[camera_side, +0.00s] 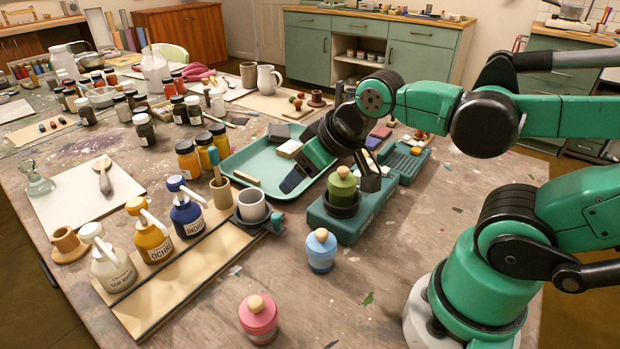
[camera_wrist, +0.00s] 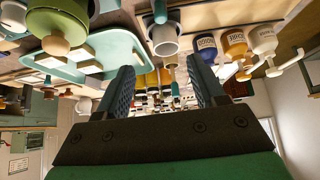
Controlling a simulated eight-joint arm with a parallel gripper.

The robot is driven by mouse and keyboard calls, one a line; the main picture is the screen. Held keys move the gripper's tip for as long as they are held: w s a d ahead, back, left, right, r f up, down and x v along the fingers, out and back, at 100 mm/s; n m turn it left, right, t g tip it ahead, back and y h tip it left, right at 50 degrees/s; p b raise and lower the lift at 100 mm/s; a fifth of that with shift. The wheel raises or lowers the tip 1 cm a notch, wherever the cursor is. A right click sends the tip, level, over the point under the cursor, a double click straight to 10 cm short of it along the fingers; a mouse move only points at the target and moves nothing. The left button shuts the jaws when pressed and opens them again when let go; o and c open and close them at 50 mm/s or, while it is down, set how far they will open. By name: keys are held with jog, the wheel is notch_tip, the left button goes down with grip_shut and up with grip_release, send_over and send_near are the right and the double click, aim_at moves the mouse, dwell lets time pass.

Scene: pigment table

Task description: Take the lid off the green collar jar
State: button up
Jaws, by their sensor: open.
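The green collar jar (camera_side: 342,193) stands upright in a dark ring on a teal block (camera_side: 335,222) in the side view. Its green lid (camera_side: 343,183) with a pale wooden knob (camera_side: 343,171) sits on top. In the wrist view, which is upside down, the lid (camera_wrist: 62,18) and knob (camera_wrist: 56,45) show at the upper left, outside the fingers. My gripper (camera_side: 330,184) is open and empty, tilted, beside and partly behind the jar in the side view. In the wrist view my gripper (camera_wrist: 161,72) has nothing between its fingers.
A blue jar (camera_side: 321,250) and a pink jar (camera_side: 258,319) stand in front. A teal tray (camera_side: 237,166) lies behind the gripper. A grey cup (camera_side: 252,205) and pigment bottles (camera_side: 187,213) stand left. A ribbed teal box (camera_side: 404,162) is behind right.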

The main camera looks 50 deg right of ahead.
aim_at(348, 171)
jog(key=s+d+r+n+y, duration=0.1)
jog(key=s+d+r+n, duration=0.1)
jog(key=s+d, duration=0.55)
jog(key=shift+g, duration=0.4)
jog(key=shift+w+d+f, duration=0.2)
jog(key=shift+w+f, duration=0.6)
jog(key=shift+f, duration=0.05)
jog(key=shift+w+d+f, duration=0.2)
jog(key=shift+w+f, duration=0.55)
jog(key=shift+f, duration=0.1)
jog(key=shift+w+d+f, duration=0.2)
jog(key=shift+w+f, duration=0.6)
jog(key=shift+f, duration=0.05)
jog(key=shift+c, duration=0.2)
grip_shut()
